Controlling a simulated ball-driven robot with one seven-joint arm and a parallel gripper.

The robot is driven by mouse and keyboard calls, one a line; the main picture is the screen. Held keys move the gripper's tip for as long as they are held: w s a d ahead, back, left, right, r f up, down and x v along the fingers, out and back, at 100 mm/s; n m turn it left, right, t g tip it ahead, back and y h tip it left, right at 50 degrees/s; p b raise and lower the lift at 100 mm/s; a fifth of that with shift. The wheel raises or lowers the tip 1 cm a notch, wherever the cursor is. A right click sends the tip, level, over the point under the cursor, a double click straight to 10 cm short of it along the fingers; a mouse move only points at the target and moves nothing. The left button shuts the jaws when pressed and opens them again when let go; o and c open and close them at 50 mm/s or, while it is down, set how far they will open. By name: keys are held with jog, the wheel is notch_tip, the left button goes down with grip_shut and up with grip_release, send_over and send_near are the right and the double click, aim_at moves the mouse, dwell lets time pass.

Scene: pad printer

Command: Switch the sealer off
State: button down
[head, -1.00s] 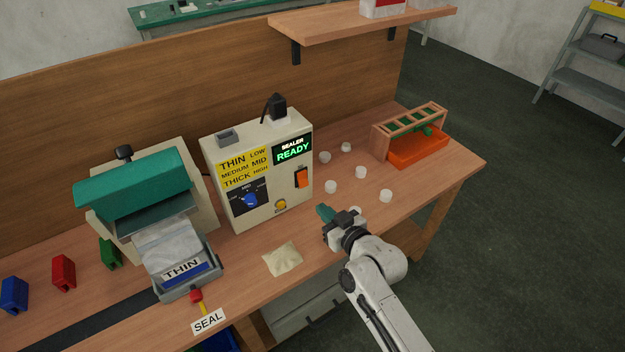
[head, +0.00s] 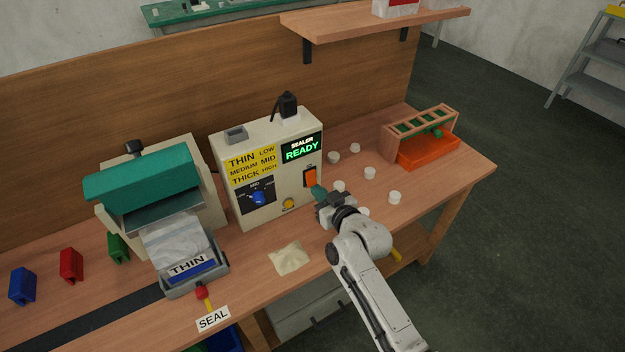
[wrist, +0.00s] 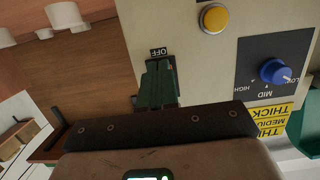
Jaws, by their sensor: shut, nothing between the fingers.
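The sealer control box (head: 238,205) stands on the bench, its display (head: 301,149) lit green with "SEALER READY". Its orange switch (head: 310,177) is on the right of the front face. My gripper (head: 318,191) is shut and empty, its green fingertips at the lower part of the switch; I cannot tell whether they touch it. In the wrist view my green fingers (wrist: 158,82) point at the box face just below the "OFF" label (wrist: 159,52) in the picture, and they hide the switch there.
The blue dial (wrist: 274,71) and the yellow button (wrist: 213,18) are beside my fingers on the box face. Several white caps (head: 369,173) stand right of the box. A beige cloth (head: 289,258) lies in front. The sealing press (head: 140,174) is at left.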

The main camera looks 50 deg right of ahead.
jog(key=shift+w+d, duration=0.1)
jog(key=shift+w, duration=0.3)
jog(key=shift+f+v, duration=0.2)
jog(key=shift+v, duration=0.9)
jog(key=shift+f+v, duration=0.2)
jog(key=shift+v, duration=0.95)
jog(key=v, duration=1)
jog(key=shift+s+b, duration=0.15)
jog(key=shift+b, duration=0.2)
jog(key=shift+r, duration=0.1)
jog(key=s+a+f+n+g+y, duration=0.3)
jog(key=s+a+f+g+y, duration=0.1)
jog(key=s+a+f+g, duration=0.55)
jog(key=s+a+r+g, duration=0.2)
jog(key=s+g, duration=0.2)
jog(key=s, duration=0.2)
jog(key=shift+s+a+g, duration=0.15)
jog(key=shift+a+g, duration=0.1)
jog(key=shift+g, duration=0.1)
